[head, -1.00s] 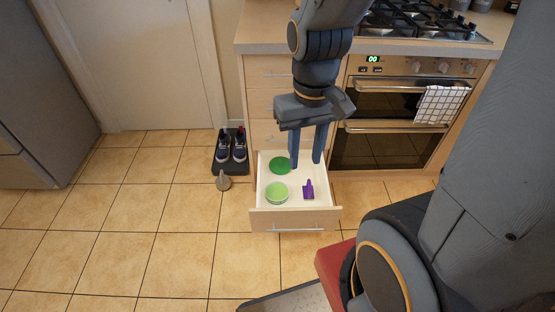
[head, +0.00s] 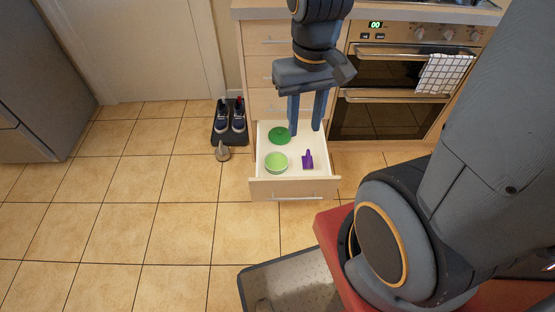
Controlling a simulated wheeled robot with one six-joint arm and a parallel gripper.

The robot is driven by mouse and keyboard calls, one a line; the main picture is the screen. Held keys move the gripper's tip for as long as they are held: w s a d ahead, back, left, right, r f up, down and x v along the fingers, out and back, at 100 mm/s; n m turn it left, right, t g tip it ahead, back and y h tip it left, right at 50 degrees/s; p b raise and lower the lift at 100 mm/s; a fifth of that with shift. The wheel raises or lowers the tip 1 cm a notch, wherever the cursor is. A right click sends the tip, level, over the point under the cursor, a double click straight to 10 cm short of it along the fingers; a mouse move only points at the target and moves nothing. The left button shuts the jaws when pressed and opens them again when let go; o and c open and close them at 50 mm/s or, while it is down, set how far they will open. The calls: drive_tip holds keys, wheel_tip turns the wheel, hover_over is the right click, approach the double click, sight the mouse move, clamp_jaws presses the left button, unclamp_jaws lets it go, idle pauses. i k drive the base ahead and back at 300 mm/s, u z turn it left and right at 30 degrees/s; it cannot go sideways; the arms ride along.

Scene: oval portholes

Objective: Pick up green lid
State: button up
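The green lid (head: 279,135) is a dark green disc lying at the back left inside the open bottom drawer (head: 295,188). A lighter green round container (head: 276,162) sits in front of it, and a purple object (head: 308,160) lies to the right. My gripper (head: 305,131) points down over the back of the drawer, just right of the green lid. Its two fingers are apart with nothing between them. I cannot tell how high the fingertips are above the drawer floor.
The oven (head: 390,105) with a checked towel (head: 443,74) stands right of the drawers. Shoes on a dark tray (head: 230,138) and a small grey object (head: 222,153) are on the floor to the left. A grey mat-like item (head: 295,285) lies at the front. Tiled floor is clear at left.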

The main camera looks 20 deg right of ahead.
sight(279, 135)
drive_tip(key=u, duration=2.5)
drive_tip(key=k, duration=1.45)
drive_tip(key=z, duration=1.95)
drive_tip(key=i, duration=1)
drive_tip(key=u, duration=0.05)
